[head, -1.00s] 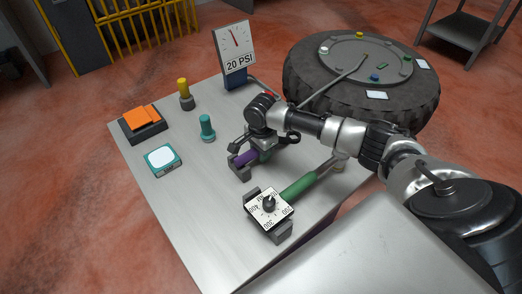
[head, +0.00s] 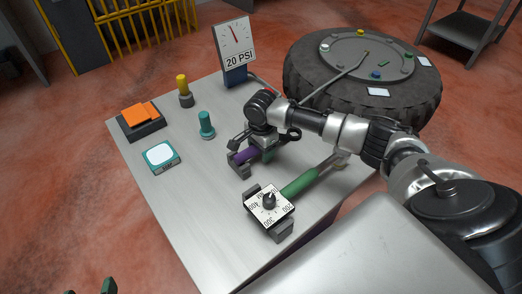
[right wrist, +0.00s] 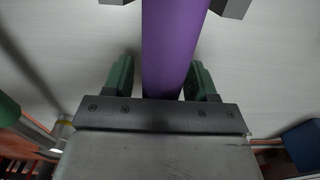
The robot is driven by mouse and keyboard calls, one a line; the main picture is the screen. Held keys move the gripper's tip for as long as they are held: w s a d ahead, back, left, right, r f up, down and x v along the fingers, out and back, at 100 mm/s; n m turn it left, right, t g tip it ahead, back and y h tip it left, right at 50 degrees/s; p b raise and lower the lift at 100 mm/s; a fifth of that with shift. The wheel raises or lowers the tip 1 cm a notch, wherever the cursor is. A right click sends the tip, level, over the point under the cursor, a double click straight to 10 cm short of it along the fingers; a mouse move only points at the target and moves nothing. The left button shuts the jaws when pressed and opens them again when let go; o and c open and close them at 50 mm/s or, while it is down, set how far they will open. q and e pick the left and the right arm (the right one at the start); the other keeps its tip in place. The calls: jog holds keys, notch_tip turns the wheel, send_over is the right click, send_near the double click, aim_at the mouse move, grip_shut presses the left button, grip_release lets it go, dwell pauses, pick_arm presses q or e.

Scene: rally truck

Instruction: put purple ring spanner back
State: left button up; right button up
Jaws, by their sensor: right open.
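The purple ring spanner (head: 245,157) lies on the metal table, its handle at a dark grey holder (head: 239,169). My right gripper (head: 266,151) is over the spanner and hides part of it. In the right wrist view, the purple handle (right wrist: 173,45) runs between the green fingers of my right gripper (right wrist: 161,82). The fingers are open, with a gap beside the handle on at least the left. Dark holder blocks (right wrist: 232,8) flank the handle at the top. The tips of my left gripper (head: 90,289) show apart at the bottom left edge, empty.
A green-handled tool with a square dial (head: 269,205) lies in front of the spanner. A teal knob (head: 206,124), yellow knob (head: 184,90), orange button (head: 139,116), teal-edged gauge (head: 160,156) and PSI gauge (head: 236,48) stand on the table. A tyre (head: 300,86) lies behind.

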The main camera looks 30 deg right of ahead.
jog(key=shift+f, duration=0.1)
notch_tip(320, 180, up, 6)
jog(key=p, duration=0.2)
jog(key=shift+w+f+p, duration=0.1)
jog(key=shift+f+p, duration=0.15)
jog(key=shift+p, duration=0.15)
notch_tip(320, 180, up, 5)
jog(key=shift+f+p, duration=0.1)
jog(key=shift+p, duration=0.75)
pick_arm(q)
jog(key=s+a+f+g+y, duration=0.1)
jog(key=s+g, duration=0.3)
jog(key=s, duration=0.1)
jog(key=s+a+f+g+y, duration=0.1)
jog(key=s+a+g, duration=0.1)
jog(key=s, duration=0.3)
jog(key=shift+a+f+g, duration=0.25)
jog(key=shift+f+g, duration=0.15)
jog(key=shift+g, duration=0.5)
pick_arm(e)
jog(key=shift+r, duration=0.4)
jog(key=shift+f, duration=0.1)
